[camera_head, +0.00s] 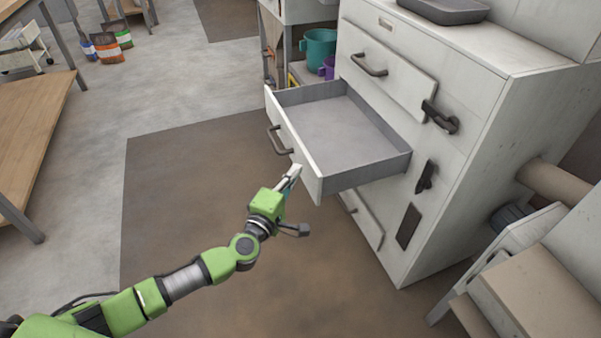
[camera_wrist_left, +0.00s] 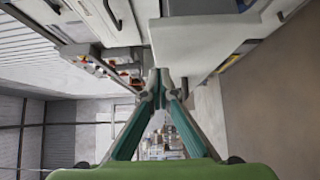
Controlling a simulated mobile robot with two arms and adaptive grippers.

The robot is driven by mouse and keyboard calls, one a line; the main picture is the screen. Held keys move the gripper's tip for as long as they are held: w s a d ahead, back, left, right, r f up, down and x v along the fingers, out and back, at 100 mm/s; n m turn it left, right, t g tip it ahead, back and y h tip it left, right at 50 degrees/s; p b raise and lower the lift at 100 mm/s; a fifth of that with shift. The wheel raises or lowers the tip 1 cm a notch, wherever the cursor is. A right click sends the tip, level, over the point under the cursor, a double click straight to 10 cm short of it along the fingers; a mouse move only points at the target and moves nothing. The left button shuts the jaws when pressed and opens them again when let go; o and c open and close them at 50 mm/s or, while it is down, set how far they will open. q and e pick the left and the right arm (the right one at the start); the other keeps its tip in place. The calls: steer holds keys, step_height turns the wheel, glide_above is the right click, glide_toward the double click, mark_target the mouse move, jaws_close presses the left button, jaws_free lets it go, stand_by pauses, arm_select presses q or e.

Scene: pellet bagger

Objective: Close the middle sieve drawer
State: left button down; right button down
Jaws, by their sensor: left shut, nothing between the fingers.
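The middle sieve drawer (camera_head: 308,162) is pulled well out of the white cabinet (camera_head: 450,150); its grey inside looks empty. It has a dark bar handle (camera_head: 279,140) on its front. My left gripper (camera_head: 294,170) is shut and empty, with its fingertips at the lower part of the drawer front, right of the handle. In the left wrist view the shut fingertips (camera_wrist_left: 160,72) are close to a pale panel, likely the drawer (camera_wrist_left: 195,38); I cannot tell whether they touch it. My right gripper is not in view.
The closed upper drawer (camera_head: 385,70) and a lower drawer (camera_head: 362,218) are on the same cabinet. A black latch handle (camera_head: 440,117) sticks out at its right. A wooden bench (camera_head: 35,135) stands at left. The floor (camera_head: 190,190) before the drawer is clear.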

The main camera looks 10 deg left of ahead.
arm_select(q)
steer(key=shift+w+d, duration=0.55)
steer(key=shift+d, duration=0.2)
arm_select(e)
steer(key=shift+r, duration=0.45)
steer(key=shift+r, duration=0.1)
